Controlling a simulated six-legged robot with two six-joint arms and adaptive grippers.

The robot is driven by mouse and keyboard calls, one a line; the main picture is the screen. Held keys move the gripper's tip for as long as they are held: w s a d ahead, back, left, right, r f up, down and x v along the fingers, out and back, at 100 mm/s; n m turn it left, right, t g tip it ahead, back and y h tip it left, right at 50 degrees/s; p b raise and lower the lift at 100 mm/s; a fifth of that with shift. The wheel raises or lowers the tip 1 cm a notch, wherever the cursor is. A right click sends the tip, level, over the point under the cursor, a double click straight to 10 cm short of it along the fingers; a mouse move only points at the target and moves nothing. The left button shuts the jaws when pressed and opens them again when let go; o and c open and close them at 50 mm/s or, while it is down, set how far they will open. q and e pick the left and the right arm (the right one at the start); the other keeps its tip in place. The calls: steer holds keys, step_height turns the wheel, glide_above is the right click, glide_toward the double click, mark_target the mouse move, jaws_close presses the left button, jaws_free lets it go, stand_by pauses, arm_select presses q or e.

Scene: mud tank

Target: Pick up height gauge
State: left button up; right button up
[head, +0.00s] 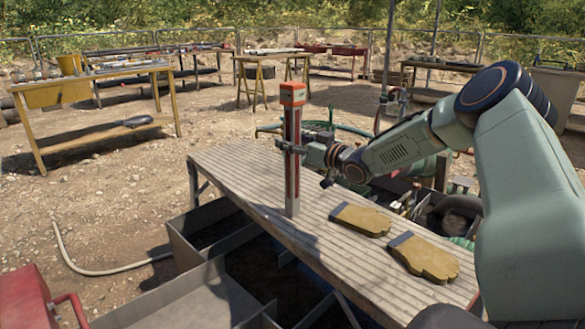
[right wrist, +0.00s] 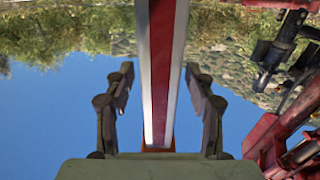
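The height gauge (head: 291,180) is a tall, slim metal column with a red strip and an orange top. It stands upright on the ribbed bench top (head: 237,170). My right gripper (head: 292,148) reaches in from the right at the gauge's upper half, below the orange top. In the right wrist view the gauge (right wrist: 161,60) runs between the two fingers of my right gripper (right wrist: 160,78), with a gap showing on each side. The gripper is open around it. My left gripper is not in view.
Two tan work gloves (head: 424,257) (head: 361,219) lie on the bench, right of the gauge. Open grey metal bins (head: 205,300) adjoin its front left side. Hoses and machinery (head: 435,180) stand behind right. Wooden tables (head: 100,100) stand farther back on open dirt ground.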

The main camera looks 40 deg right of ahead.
jaws_close()
stand_by(0.3)
steer(key=shift+r, duration=0.1)
